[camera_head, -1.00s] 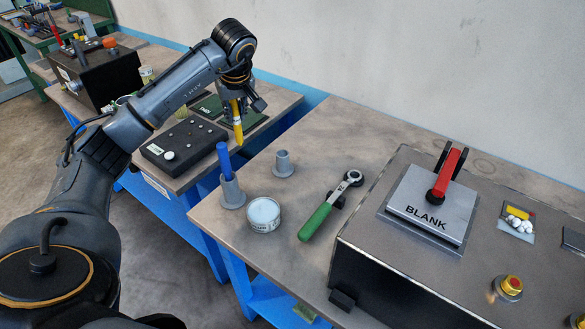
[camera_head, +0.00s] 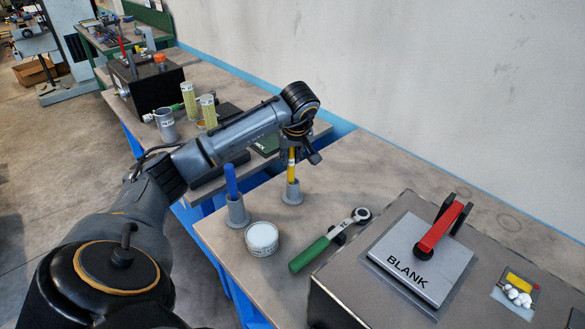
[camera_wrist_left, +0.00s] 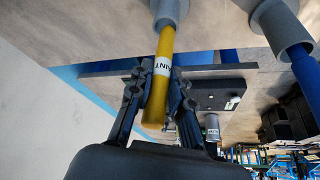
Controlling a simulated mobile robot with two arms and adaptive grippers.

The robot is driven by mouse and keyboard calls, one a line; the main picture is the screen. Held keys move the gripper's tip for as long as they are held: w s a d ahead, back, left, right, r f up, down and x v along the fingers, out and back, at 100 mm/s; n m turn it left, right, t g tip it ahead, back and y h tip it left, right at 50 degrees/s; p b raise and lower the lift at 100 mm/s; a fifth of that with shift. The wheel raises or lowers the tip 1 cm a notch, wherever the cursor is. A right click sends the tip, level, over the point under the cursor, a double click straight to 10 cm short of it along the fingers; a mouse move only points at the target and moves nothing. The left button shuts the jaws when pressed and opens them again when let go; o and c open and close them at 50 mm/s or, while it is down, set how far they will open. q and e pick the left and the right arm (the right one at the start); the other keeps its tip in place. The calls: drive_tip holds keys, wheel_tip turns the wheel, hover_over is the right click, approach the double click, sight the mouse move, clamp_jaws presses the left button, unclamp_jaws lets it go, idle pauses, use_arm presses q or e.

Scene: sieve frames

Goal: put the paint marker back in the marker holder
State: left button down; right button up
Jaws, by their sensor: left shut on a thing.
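The yellow paint marker (camera_head: 292,172) stands about upright, with its lower end inside the mouth of the small grey holder (camera_head: 292,194) near the back edge of the bench. My left gripper (camera_head: 294,152) is shut on the marker's upper part. In the left wrist view the marker (camera_wrist_left: 161,88), with its white printed label, lies between the two fingers, and its far end enters the grey holder (camera_wrist_left: 170,12). How deep it sits inside is hidden. My right gripper is in neither view.
A second grey holder (camera_head: 237,212) with a blue marker (camera_head: 231,180) stands to the left. A round white-topped tin (camera_head: 262,237), a green-handled ratchet (camera_head: 315,250) and the large box marked BLANK (camera_head: 345,285) are in front and to the right.

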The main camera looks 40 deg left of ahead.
sight(293, 169)
use_arm(q)
drive_tip(key=f, duration=0.4)
drive_tip(key=shift+w+d+f+p, duration=0.15)
drive_tip(key=shift+d+f+p, duration=0.1)
drive_tip(key=shift+d+p, duration=0.05)
drive_tip(key=shift+w+a+f, duration=0.1)
drive_tip(key=shift+f+b, duration=0.2)
drive_tip(key=shift+b, duration=0.1)
drive_tip(key=c, duration=1.3)
unclamp_jaws()
drive_tip(key=shift+o, duration=0.2)
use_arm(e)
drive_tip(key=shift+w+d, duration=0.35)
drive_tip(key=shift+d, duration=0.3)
use_arm(q)
drive_tip(key=shift+r, duration=0.1)
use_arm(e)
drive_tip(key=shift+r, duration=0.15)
